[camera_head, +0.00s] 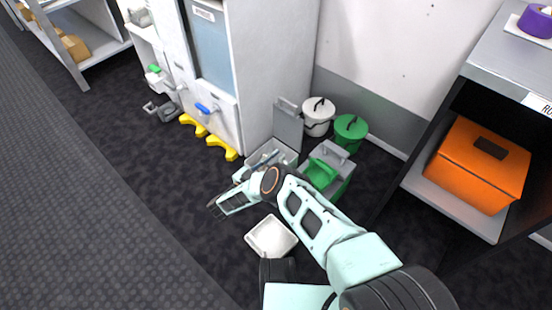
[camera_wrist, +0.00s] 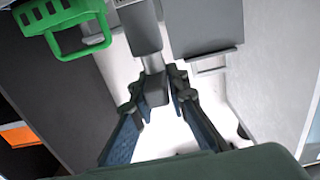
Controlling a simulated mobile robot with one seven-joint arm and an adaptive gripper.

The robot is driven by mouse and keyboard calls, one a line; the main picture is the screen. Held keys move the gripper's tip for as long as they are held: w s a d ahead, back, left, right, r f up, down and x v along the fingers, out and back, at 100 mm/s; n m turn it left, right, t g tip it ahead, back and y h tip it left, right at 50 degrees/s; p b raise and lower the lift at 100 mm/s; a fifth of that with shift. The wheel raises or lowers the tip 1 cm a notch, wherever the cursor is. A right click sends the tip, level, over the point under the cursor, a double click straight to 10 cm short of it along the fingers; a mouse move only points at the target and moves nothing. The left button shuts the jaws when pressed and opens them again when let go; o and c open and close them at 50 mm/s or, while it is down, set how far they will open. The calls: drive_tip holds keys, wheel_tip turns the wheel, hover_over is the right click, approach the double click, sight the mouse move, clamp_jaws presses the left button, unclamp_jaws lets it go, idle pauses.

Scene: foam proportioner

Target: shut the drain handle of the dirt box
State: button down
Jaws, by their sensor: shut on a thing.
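In the wrist view, my gripper (camera_wrist: 157,84) has its two dark fingers on either side of a dark grey block-like handle (camera_wrist: 155,92) on a short grey stem. I take this to be the drain handle; the fingers are shut on it. Grey box parts (camera_wrist: 205,28) stand beyond it. In the head view, a pale grey box with a raised lid (camera_head: 288,128) stands by the white cabinet, and I take it to be the dirt box. My arm covers its near side, and the handle cannot be made out there.
A white tray (camera_head: 271,238) lies on the floor in front. White (camera_head: 318,118) and green (camera_head: 351,128) buckets stand behind. A shelf with an orange box (camera_head: 478,168) is at right.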

idle(0.3)
drive_tip(key=c, duration=1.9)
unclamp_jaws()
drive_tip(key=v, duration=1.2)
